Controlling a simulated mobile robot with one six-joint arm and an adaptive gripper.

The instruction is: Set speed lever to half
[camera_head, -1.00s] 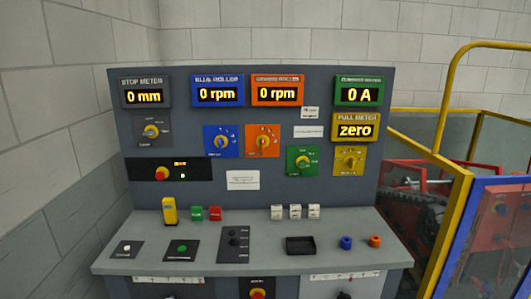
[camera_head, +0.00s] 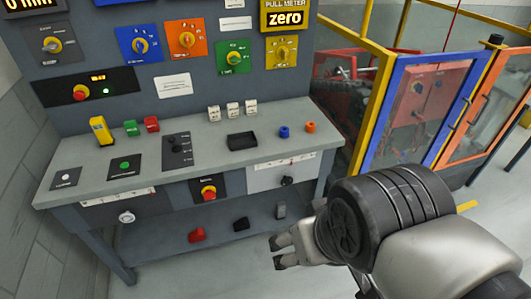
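No label that I can read marks the speed lever. Candidates are a black plate with small dark controls (camera_head: 178,148) on the desk, and two front panels with white scale strips. The left panel (camera_head: 118,198) has a round white knob (camera_head: 127,217). The right panel (camera_head: 284,162) has a small dark knob or lever (camera_head: 287,181). My gripper (camera_head: 276,252) is in front of the desk, low and right of centre, with its two fingers apart and nothing between them. It is clear of the console in the picture.
The grey desk (camera_head: 90,180) carries a yellow block (camera_head: 101,130), coloured and white switches, and a black tray (camera_head: 242,140). A red knob (camera_head: 209,192) is on the desk front. Several pedals, one red (camera_head: 197,235), lie below. A yellow-framed cage (camera_head: 362,110) stands right.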

